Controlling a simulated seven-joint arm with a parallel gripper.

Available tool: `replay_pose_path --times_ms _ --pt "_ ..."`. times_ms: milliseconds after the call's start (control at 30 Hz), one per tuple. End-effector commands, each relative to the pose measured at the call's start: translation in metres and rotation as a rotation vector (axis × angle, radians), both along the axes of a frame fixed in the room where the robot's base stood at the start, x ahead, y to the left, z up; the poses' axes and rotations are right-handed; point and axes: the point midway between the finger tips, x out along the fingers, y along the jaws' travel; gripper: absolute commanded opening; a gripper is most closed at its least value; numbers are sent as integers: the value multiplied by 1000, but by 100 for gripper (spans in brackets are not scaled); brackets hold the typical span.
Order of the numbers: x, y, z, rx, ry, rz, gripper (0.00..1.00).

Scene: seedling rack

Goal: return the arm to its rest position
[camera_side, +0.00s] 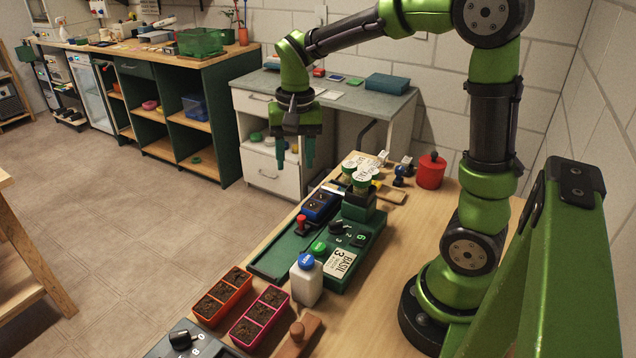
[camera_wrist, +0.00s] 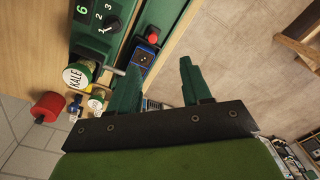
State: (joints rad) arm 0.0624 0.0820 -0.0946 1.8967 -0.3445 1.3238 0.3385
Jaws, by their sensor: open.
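My gripper (camera_side: 295,152) hangs from my green arm, raised above the far left edge of the wooden bench. Its two green fingers point down, are apart, and hold nothing. In the wrist view the same fingers of my gripper (camera_wrist: 160,88) stand apart with floor and bench edge behind them. My arm is bent at the elbow and reaches left from its base at the right of the bench. No marker of a rest position shows.
Below stand a green rack machine (camera_side: 362,262) with KALE and other labelled jars (camera_side: 363,180), a blue tray (camera_side: 321,206), a white bottle (camera_side: 306,281), orange (camera_side: 222,297) and pink (camera_side: 260,318) soil trays, and a red pot (camera_side: 431,171). A grey-topped desk (camera_side: 350,98) stands behind my gripper.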

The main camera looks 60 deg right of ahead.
Motion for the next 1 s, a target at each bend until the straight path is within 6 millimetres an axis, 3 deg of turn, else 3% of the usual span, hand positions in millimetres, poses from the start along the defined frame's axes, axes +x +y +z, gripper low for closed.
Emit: replay_pose_path --times_ms 300,500,667,1000 --pt "-68 56 28 22 -361 380 48" --pt "-104 78 37 -3 -544 488 48" --pt "-117 83 44 -10 -603 500 48" --pt "-118 84 49 -13 -620 502 48"
